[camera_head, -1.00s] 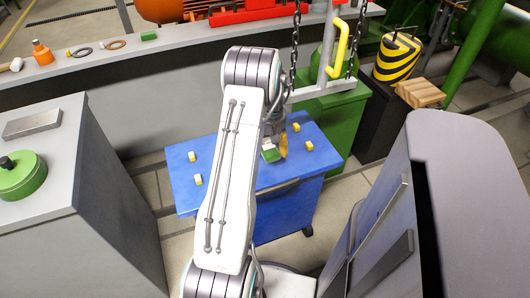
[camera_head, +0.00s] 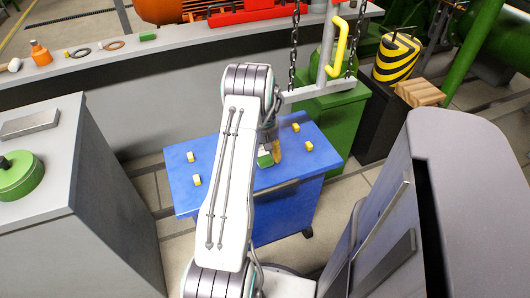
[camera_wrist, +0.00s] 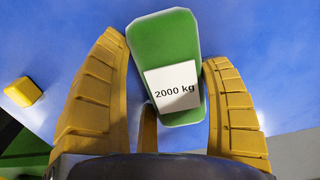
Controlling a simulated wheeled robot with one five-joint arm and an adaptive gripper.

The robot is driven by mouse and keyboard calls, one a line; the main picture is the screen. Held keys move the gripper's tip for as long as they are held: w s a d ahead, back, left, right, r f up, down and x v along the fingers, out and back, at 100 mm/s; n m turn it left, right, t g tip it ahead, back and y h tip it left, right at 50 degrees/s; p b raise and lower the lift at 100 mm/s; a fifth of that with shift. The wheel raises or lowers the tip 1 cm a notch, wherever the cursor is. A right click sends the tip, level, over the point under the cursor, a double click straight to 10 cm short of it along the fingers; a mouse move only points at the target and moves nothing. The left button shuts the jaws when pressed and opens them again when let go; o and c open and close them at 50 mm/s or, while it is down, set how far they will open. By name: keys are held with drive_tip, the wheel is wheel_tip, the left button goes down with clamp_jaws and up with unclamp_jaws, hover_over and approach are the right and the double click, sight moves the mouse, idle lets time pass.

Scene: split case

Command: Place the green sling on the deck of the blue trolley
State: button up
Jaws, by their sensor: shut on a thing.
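The green sling (camera_wrist: 165,45) is a green block-like bundle with a white "2000 kg" label, held between the yellow fingers of my gripper (camera_wrist: 170,95) in the wrist view. In the head view the sling (camera_head: 265,160) shows as a small green patch beside my gripper (camera_head: 272,156), partly hidden by my arm. Both are over the deck of the blue trolley (camera_head: 235,150), near its middle. The blue deck (camera_wrist: 60,35) fills most of the wrist view's background. I cannot tell whether the sling touches the deck.
Several small yellow blocks stand on the deck, such as one at the left (camera_head: 191,157) and one at the right (camera_head: 309,146). A grey cabinet (camera_head: 470,190) stands right. A grey bench (camera_head: 40,150) stands left. Chains (camera_head: 293,50) hang behind the trolley.

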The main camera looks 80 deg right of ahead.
drive_tip(key=shift+f, duration=0.15)
drive_tip(key=o, duration=1.3)
wheel_tip(320, 180, up, 12)
drive_tip(key=shift+w+r+p, duration=0.1)
drive_tip(key=shift+r+p, duration=0.1)
drive_tip(key=shift+p, duration=0.85)
drive_tip(key=shift+a, duration=0.1)
